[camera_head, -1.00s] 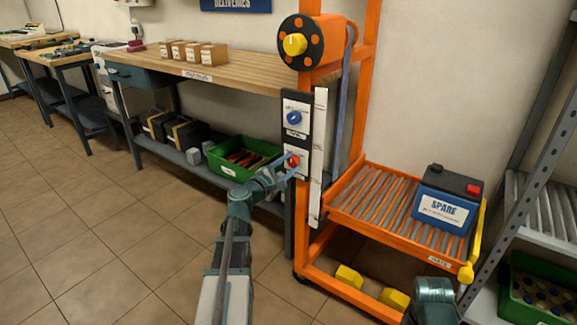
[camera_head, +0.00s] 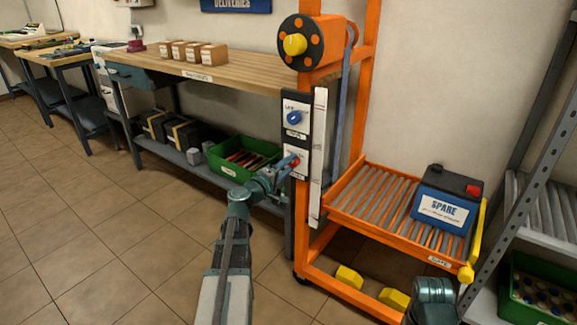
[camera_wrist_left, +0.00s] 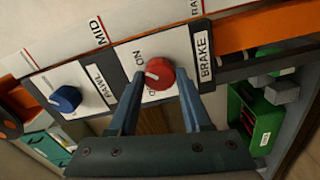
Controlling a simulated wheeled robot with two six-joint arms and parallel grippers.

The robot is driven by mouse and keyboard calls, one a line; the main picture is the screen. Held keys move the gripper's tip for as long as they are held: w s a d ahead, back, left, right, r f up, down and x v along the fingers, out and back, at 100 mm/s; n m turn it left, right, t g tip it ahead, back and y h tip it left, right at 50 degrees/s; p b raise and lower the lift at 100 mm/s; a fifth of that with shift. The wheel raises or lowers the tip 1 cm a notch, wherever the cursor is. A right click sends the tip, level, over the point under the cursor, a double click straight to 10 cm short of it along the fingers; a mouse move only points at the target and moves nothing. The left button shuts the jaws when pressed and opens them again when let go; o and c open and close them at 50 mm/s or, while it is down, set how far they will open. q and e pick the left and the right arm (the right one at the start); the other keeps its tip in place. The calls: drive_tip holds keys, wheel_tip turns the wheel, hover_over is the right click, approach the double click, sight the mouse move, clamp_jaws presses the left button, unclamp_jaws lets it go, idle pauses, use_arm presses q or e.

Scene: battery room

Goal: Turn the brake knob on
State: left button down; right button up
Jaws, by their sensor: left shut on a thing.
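The red brake knob (camera_wrist_left: 160,73) sits on a white plate labelled BRAKE, and its white pointer mark faces left in the left wrist view. An ON mark shows on the plate; a second mark is partly hidden by a finger. My left gripper (camera_wrist_left: 160,88) is shut on the knob, with one blue finger on each side. In the head view, the left gripper (camera_head: 290,163) reaches the red knob (camera_head: 295,161) on the lower plate of the orange hoist's post.
A blue pawl knob (camera_head: 294,117) is just above the brake knob. A spare battery (camera_head: 447,205) rests on the orange roller tray (camera_head: 341,207). A wooden bench (camera_head: 245,75) stands behind, with a green bin (camera_head: 225,166) on its lower shelf. Open floor lies left.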

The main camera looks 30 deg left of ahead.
use_arm(q)
drive_tip(key=shift+d+m, duration=0.1)
drive_tip(key=shift+m, duration=0.3)
drive_tip(key=shift+c, duration=1.7)
unclamp_jaws()
